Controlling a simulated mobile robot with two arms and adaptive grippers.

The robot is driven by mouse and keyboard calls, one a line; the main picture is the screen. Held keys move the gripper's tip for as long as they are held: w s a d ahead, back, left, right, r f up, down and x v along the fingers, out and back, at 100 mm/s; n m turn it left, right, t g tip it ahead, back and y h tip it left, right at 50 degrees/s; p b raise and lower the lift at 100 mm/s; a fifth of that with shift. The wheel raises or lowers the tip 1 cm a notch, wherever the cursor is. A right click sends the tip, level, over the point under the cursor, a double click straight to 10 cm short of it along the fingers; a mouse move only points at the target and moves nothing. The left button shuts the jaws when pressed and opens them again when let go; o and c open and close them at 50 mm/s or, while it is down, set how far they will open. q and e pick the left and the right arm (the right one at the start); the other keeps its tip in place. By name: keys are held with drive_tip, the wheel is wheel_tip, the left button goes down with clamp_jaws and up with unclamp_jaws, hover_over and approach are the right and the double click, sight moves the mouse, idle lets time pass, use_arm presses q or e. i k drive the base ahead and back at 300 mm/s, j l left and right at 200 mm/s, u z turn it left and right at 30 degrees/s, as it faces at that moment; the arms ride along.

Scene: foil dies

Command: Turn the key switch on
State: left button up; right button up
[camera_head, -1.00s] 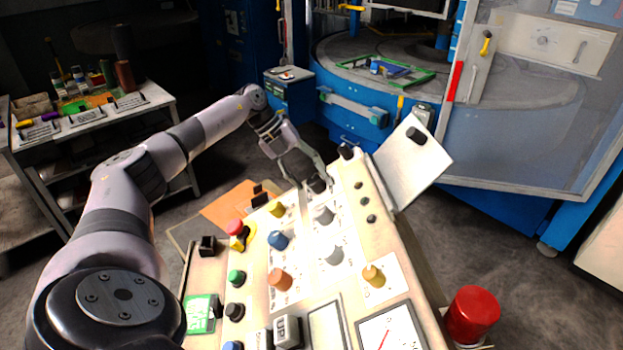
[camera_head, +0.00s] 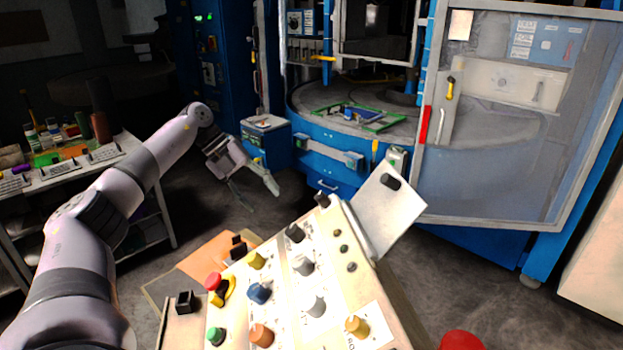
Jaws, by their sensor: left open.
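The slanted control panel (camera_head: 325,262) fills the lower middle, with several knobs and buttons. A black knob (camera_head: 295,233) stands near its far end, beyond a white knob (camera_head: 303,265) and beside a yellow one (camera_head: 256,260). Another small black part (camera_head: 322,200) sits at the far edge. Which black one is the key switch, and which way it is turned, I cannot tell. My left gripper (camera_head: 258,195) is open and empty, with its fingers spread, in the air beyond the panel's far left corner, apart from the knobs. My right gripper is out of view.
A raised white plate (camera_head: 385,208) stands at the panel's far right edge. A red emergency button (camera_head: 213,281) is on the left side. A blue machine with a glazed door (camera_head: 500,150) stands behind; a workbench (camera_head: 72,172) is at left.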

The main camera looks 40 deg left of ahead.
sight(313, 306)
drive_tip(key=k+j, duration=0.45)
drive_tip(key=k, duration=0.15)
drive_tip(key=k+j, duration=0.95)
drive_tip(key=k, duration=0.2)
